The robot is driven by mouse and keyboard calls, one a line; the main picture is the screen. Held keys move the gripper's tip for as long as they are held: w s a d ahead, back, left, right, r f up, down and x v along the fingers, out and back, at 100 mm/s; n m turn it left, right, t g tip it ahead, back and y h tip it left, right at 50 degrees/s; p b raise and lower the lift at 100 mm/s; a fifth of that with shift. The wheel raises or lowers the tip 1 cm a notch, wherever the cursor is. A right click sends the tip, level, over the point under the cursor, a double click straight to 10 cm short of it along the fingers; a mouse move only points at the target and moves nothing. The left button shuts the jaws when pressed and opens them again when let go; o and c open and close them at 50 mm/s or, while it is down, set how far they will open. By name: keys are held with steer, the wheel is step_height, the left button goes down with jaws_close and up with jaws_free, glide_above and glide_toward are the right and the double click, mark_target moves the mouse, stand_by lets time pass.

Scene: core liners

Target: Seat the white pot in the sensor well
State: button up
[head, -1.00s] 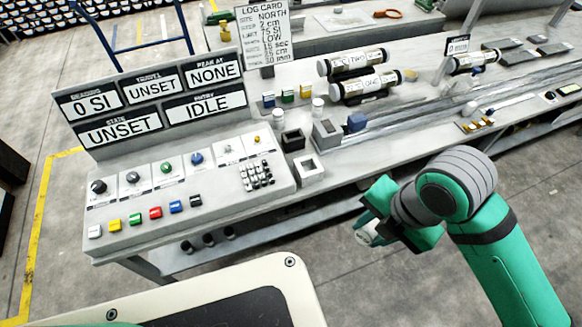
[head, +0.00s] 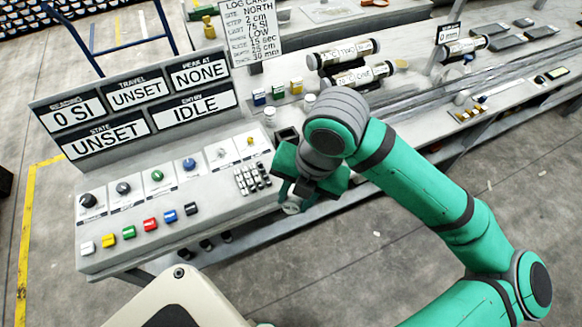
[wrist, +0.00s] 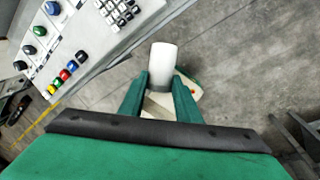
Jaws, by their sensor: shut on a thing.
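The white pot (wrist: 163,60) is a plain white cylinder held between the two green fingers of my gripper (wrist: 160,90) in the wrist view. In the head view my gripper (head: 303,188) is just right of the keypad, over the console's front right edge, and the pot's pale end (head: 292,207) shows under it. A dark-topped square block (head: 287,136) stands behind my gripper on the bench. I cannot tell which block is the sensor well; the blocks beside it are hidden by my arm.
The console (head: 180,232) with knobs, coloured buttons and a keypad (head: 252,178) lies left of my gripper. Small white cylinders (head: 270,116) and coloured blocks stand behind. Labelled tubes (head: 362,76) lie farther back. Open floor (head: 400,265) is in front of the bench.

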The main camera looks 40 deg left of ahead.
steer(key=w+a+r+m+g+y, duration=0.35)
steer(key=w+r+m, duration=0.25)
steer(key=m, duration=0.7)
steer(key=w+d+f+m+t+y, duration=0.5)
steer(key=d+f+m+t+y, duration=0.25)
steer(key=m, duration=0.45)
steer(key=shift+m, duration=0.3)
steer(key=x, duration=0.5)
steer(key=w+d+f+x, duration=0.1)
steer(key=x, duration=0.4)
steer(key=w+f+x, duration=0.1)
steer(key=x, duration=0.4)
steer(key=shift+w+d+f, duration=0.15)
steer(key=shift+d, duration=0.1)
steer(key=shift+w+a+f, duration=0.2)
steer(key=shift+a+f, duration=0.25)
steer(key=shift+f, duration=0.15)
steer(key=shift+w+a+f, duration=0.1)
steer(key=shift+f, duration=0.8)
steer(key=shift+a+f, duration=0.15)
steer(key=shift+f, duration=0.75)
steer(key=shift+f, duration=0.15)
